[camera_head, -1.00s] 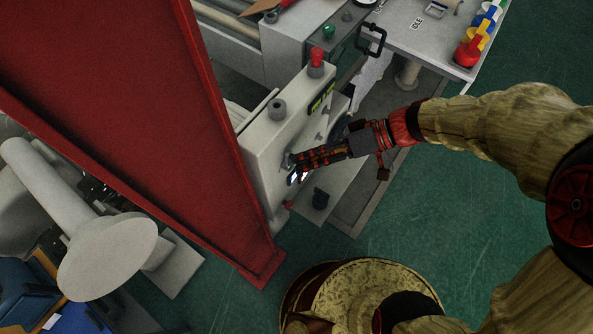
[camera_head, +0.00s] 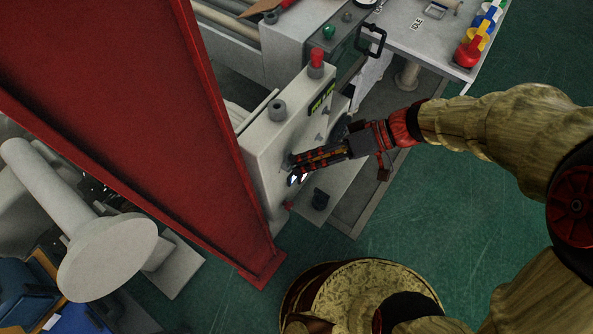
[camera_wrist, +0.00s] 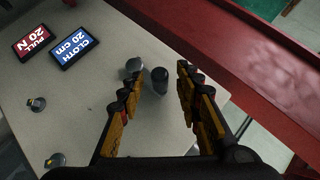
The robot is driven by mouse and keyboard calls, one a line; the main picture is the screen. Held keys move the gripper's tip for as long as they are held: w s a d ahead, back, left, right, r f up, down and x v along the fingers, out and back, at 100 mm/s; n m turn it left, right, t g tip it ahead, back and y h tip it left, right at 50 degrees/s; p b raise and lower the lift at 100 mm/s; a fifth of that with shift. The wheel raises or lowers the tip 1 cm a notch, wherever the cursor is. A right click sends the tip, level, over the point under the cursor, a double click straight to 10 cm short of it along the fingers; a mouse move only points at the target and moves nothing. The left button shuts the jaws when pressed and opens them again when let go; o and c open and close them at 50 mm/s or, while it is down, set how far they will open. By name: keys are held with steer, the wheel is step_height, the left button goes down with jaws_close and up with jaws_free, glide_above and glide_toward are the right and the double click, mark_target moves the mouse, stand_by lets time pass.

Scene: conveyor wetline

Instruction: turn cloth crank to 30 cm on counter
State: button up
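The light grey machine panel (camera_wrist: 92,95) carries a blue display reading "CLOTH 20 cm" (camera_wrist: 73,47) and a red display reading "PULL 20 N" (camera_wrist: 35,42). A crank shows between my fingers in the wrist view, with a grey metal hub (camera_wrist: 134,66) and a dark upright knob (camera_wrist: 160,80). My gripper (camera_wrist: 160,72) is open, one finger on each side of the knob, with a visible gap on both sides. In the head view my gripper (camera_head: 294,168) is at the panel's front face, and it hides the crank there.
A red beam (camera_head: 215,150) stands close left of the panel, and its edge also shows in the wrist view (camera_wrist: 230,50). A red button (camera_head: 316,56) and grey knob (camera_head: 277,110) top the box. Two small metal knobs (camera_wrist: 37,104) (camera_wrist: 55,160) sit on the panel. Green floor (camera_head: 460,220) is clear.

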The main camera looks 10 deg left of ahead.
steer(key=s+d, duration=0.2)
steer(key=d, duration=0.4)
steer(key=shift+s+d+b, duration=0.25)
steer(key=shift+s+b, duration=0.05)
steer(key=shift+s, duration=0.05)
stand_by(0.5)
steer(key=s+d+f+m+t+h, duration=0.2)
steer(key=d+m+h, duration=0.5)
steer(key=d+m, duration=0.3)
steer(key=w+d+r+t+h, duration=0.1)
steer(key=d+r+t+h, duration=0.3)
steer(key=r, duration=1)
steer(key=d+t, duration=0.2)
steer(key=d, duration=0.2)
steer(key=shift+r+t, duration=0.25)
steer(key=shift+t, duration=0.15)
steer(key=shift+p, duration=0.3)
steer(key=shift+c, duration=0.3)
